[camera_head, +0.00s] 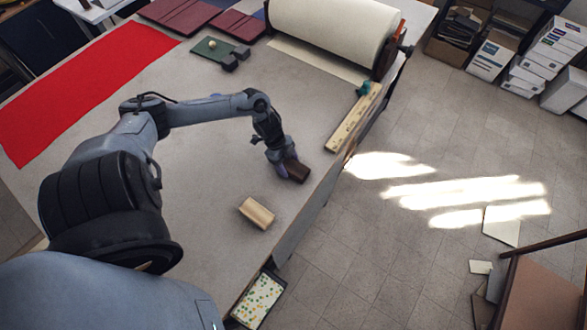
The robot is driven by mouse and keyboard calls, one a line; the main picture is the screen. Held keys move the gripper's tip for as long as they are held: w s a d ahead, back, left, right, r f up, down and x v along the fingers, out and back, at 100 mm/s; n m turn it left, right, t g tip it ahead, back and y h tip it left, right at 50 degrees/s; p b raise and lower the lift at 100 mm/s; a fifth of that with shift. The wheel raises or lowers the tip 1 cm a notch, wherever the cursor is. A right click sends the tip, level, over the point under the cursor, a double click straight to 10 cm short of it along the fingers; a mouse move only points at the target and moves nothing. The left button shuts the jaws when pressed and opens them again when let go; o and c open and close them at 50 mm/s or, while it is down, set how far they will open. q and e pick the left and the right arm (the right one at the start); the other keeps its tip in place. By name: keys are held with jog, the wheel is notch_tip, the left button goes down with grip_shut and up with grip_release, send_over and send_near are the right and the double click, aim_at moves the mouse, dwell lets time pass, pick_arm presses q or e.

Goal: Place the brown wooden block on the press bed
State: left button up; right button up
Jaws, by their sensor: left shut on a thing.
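My left gripper (277,156) is in the right half of the table, near its right edge, pointing down. It is shut on the brown wooden block (296,171), a dark brown piece at its fingertips. I cannot tell whether the block touches the table. A small dark green plate (207,47) with a pale ball and dark grey pieces lies toward the far end of the table, well away from the gripper; it may be the press bed, but I cannot tell surely. My right gripper is not in view.
A tan block (257,212) lies nearer than the gripper. A wooden ruler (352,122) lies along the table's right edge. A large cream roll (331,27) stands at the far end. Red cloth (75,90) covers the left side; dark red covers (182,15) lie behind. The table's middle is clear.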

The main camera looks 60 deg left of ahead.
aim_at(292, 166)
pick_arm(q)
jog(key=shift+c, duration=1.2)
jog(key=shift+r, duration=0.15)
jog(key=shift+r, duration=0.85)
notch_tip(292, 166, up, 2)
jog(key=shift+r, duration=0.1)
jog(key=w+a+r+b, duration=0.2)
jog(key=w+r, duration=0.4)
jog(key=w, duration=0.5)
jog(key=shift+w+a+r+b, duration=0.15)
jog(key=shift+a+r+b, duration=0.2)
jog(key=shift+b, duration=0.55)
